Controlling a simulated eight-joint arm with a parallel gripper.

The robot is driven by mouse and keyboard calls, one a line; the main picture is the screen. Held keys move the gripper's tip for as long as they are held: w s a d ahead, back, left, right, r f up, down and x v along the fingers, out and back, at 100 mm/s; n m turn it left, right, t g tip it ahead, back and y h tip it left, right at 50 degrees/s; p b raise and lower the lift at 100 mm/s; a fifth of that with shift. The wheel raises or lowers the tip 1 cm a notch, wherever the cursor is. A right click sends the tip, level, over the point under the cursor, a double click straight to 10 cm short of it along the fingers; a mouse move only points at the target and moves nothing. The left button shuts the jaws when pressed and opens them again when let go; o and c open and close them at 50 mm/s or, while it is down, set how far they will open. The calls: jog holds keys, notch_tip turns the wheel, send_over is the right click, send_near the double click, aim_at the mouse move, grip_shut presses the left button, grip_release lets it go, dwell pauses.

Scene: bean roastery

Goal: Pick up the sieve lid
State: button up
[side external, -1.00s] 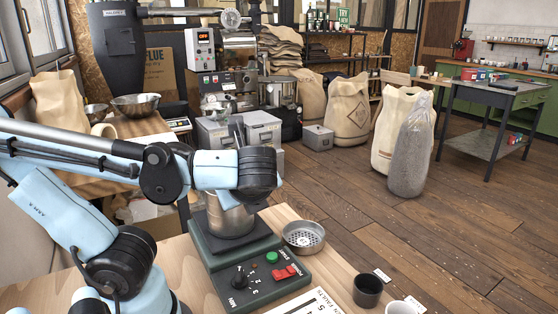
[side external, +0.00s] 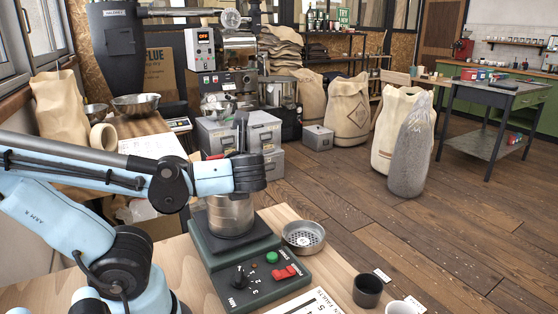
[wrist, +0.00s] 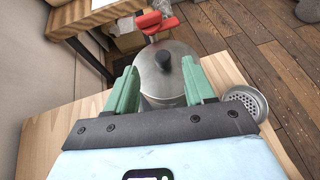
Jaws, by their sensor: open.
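The sieve lid (wrist: 178,76) is a round grey metal lid with a black knob, seated on a metal canister. In the wrist view it lies between the fingertips of my gripper (wrist: 159,68). The green fingers are open on either side of it, and I cannot tell whether they touch it. In the side view the canister (side external: 231,216) stands upright on the dark green shaker base (side external: 262,288). My wrist is just above it there and hides the lid and the fingers.
A perforated metal pan (side external: 303,236) sits right of the shaker base and also shows in the wrist view (wrist: 245,103). A dark cup (side external: 367,290) and a white cup (side external: 404,307) stand near the table's front right edge. A printed sheet (side external: 312,302) lies in front of the base.

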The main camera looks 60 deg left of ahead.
jog(key=shift+x, duration=2.6)
jog(key=shift+w+d+f, duration=0.1)
